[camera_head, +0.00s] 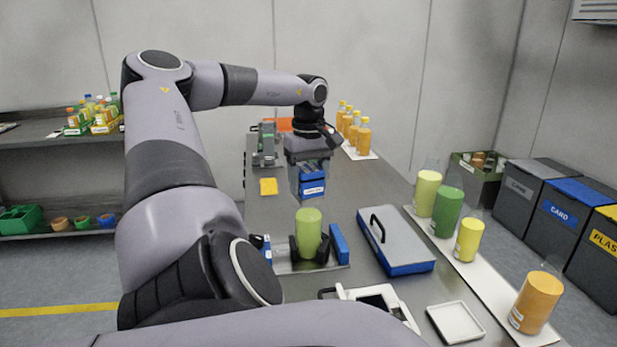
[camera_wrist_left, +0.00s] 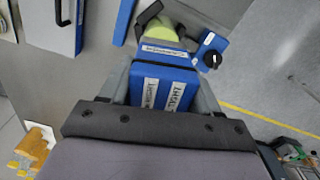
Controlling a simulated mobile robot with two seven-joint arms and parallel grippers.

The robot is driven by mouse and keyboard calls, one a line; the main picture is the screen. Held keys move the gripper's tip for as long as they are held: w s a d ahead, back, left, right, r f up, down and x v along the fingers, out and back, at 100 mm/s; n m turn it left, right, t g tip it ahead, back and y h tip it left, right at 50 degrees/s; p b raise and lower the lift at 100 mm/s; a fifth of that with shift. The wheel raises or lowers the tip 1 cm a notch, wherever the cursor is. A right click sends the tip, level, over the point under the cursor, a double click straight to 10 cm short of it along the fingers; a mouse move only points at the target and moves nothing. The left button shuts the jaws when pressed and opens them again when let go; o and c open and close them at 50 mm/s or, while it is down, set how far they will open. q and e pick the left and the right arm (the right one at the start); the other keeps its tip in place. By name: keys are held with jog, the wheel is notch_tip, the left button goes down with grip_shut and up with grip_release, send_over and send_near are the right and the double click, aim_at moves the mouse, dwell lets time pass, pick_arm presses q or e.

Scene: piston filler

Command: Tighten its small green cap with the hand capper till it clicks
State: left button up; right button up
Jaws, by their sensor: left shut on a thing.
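My left gripper (camera_head: 310,182) is shut on the blue hand capper (camera_head: 313,188), which has white labels. The capper shows between the fingers in the left wrist view (camera_wrist_left: 166,84). A light green bottle (camera_head: 308,232) stands upright in a holder with black jaws and blue side pieces (camera_head: 339,243). Part of the bottle shows past the capper in the left wrist view (camera_wrist_left: 160,28). I cannot make out the small green cap. My right gripper is not in view.
A blue and grey case with a black handle (camera_head: 397,240) lies right of the holder. A white tray (camera_head: 455,323) sits at the front. Several yellow, green and orange bottles stand along a white strip (camera_head: 490,284) at right. A blue box with a black knob (camera_wrist_left: 211,51) is beside the bottle.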

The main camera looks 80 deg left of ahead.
aim_at(309, 168)
pick_arm(q)
jog(key=shift+r+p, duration=1.8)
jog(key=shift+r, duration=1.25)
jog(key=shift+s, duration=0.1)
